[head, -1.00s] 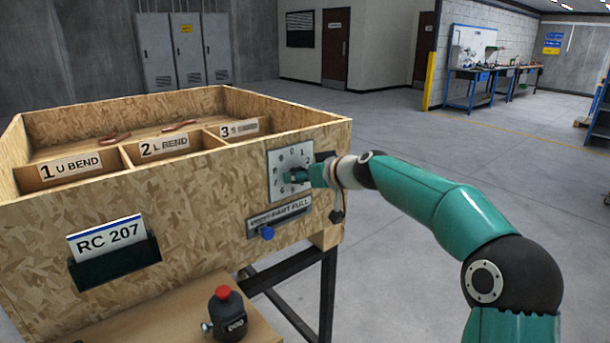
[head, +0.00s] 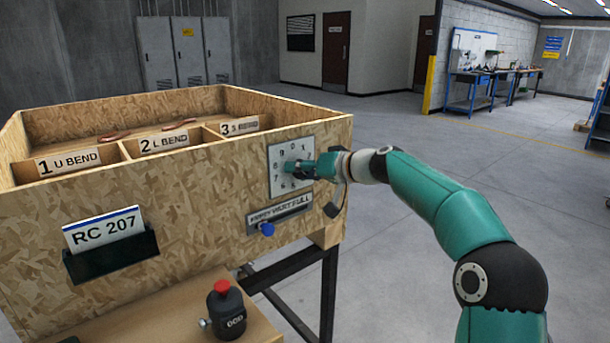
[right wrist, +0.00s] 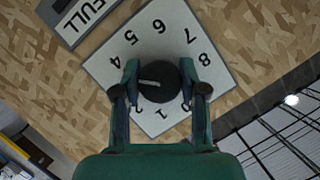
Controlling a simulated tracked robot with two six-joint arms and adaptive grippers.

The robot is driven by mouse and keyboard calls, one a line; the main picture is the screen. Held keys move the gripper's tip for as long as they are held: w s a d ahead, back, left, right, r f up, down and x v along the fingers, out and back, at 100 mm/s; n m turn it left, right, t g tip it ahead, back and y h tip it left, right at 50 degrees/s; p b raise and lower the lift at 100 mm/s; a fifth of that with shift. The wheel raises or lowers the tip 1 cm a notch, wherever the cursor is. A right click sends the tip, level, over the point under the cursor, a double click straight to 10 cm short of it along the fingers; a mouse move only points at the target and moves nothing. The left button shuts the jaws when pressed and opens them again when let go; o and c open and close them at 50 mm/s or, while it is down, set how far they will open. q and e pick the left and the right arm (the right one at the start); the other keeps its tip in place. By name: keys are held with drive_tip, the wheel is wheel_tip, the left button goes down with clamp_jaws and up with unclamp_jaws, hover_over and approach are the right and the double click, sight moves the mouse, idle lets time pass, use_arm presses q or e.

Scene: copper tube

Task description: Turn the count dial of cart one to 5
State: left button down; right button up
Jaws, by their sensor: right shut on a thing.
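The count dial's white plate (head: 305,160) is on the right end of the wooden cart's front panel (head: 190,205). It also shows in the right wrist view (right wrist: 172,14), with numerals around a round black knob (right wrist: 165,94). My right gripper (head: 291,167) is shut on this knob, with one finger on each side (right wrist: 158,88). The knob's pale mark points left in the wrist view, just below the 4; the left finger covers the numeral there. The 4, 5, 6, 7 and 8 are readable. My left gripper is not seen.
Below the dial is an EMPTY/PART/FULL slider plate (head: 290,209) with a blue knob (head: 266,229). A holder with an RC 207 card (head: 105,231) is at left. A black device with a red top (head: 227,311) stands on the lower shelf (head: 175,318).

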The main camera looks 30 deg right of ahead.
drive_tip(key=m+y, duration=0.1)
drive_tip(key=m+y+b, duration=0.1)
drive_tip(key=m, duration=0.1)
drive_tip(key=shift+d+f+t, duration=0.2)
drive_tip(key=shift+t, duration=0.1)
drive_tip(key=shift+m+t+y+b, duration=0.5)
drive_tip(key=shift+m+b, duration=0.45)
drive_tip(key=shift+m, duration=0.75)
drive_tip(key=o, duration=1.1)
drive_tip(key=shift+o, duration=0.3)
drive_tip(key=shift+a+r, duration=0.1)
drive_tip(key=shift+s, duration=0.1)
drive_tip(key=f+v, duration=0.1)
drive_tip(key=v, duration=1)
drive_tip(key=shift+s+d+r, duration=0.25)
drive_tip(key=shift+s+r, duration=0.1)
drive_tip(key=shift+r, duration=0.05)
